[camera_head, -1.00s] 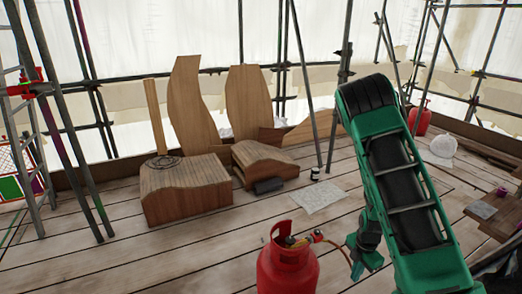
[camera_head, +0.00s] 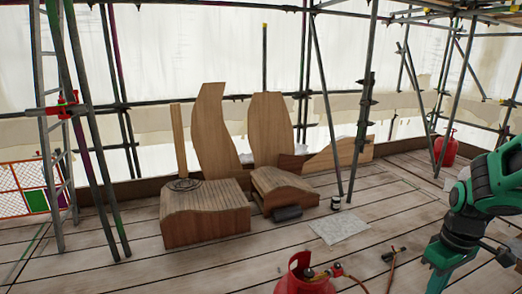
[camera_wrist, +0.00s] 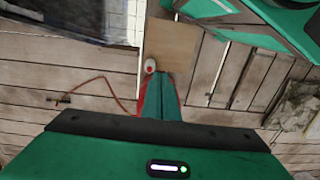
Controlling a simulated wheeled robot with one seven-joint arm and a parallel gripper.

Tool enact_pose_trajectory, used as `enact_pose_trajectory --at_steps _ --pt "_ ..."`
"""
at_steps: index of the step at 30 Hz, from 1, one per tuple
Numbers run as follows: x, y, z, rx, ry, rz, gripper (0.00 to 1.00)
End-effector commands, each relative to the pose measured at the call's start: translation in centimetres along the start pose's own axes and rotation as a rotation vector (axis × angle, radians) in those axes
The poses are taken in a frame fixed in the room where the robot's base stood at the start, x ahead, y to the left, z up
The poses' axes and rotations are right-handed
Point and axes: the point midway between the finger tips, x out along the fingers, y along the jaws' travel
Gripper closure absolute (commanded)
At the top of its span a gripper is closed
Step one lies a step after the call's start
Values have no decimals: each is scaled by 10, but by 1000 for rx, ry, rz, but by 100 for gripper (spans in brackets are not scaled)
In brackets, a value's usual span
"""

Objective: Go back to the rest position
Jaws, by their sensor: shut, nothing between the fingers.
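My arm is at the right edge in the head view, bent, with its green lower part (camera_head: 445,262) hanging over the deck. The fingertips are not clear there. In the wrist view my gripper (camera_wrist: 160,78) shows green fingers together, with nothing seen held. A black-handled torch (camera_head: 394,254) lies on the planks left of my arm, and its orange hose runs toward the red gas cylinder (camera_head: 304,278) at the bottom edge. The torch (camera_wrist: 62,98) and hose also show at the left of the wrist view, apart from the fingers.
Curved wooden blocks (camera_head: 205,218) and tall boards (camera_head: 268,130) stand at the back left. A pale sheet (camera_head: 338,228) lies mid-deck. Scaffold poles (camera_head: 328,110) rise behind it. A second red cylinder (camera_head: 445,150) stands back right. The planks at front left are bare.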

Motion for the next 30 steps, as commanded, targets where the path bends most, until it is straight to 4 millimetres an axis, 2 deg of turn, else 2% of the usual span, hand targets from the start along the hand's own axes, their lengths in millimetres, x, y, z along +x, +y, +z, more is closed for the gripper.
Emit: enact_pose_trajectory --at_steps 1,6,12,15,21,30 --pt "-13 -4 11 78 8 4 100" --pt "-44 -20 49 359 8 8 100" --pt "-70 -39 92 667 10 14 100" --pt "-77 -47 107 775 9 15 100" --pt "-82 -54 120 875 7 17 100" --pt "-82 -54 120 878 6 17 100"
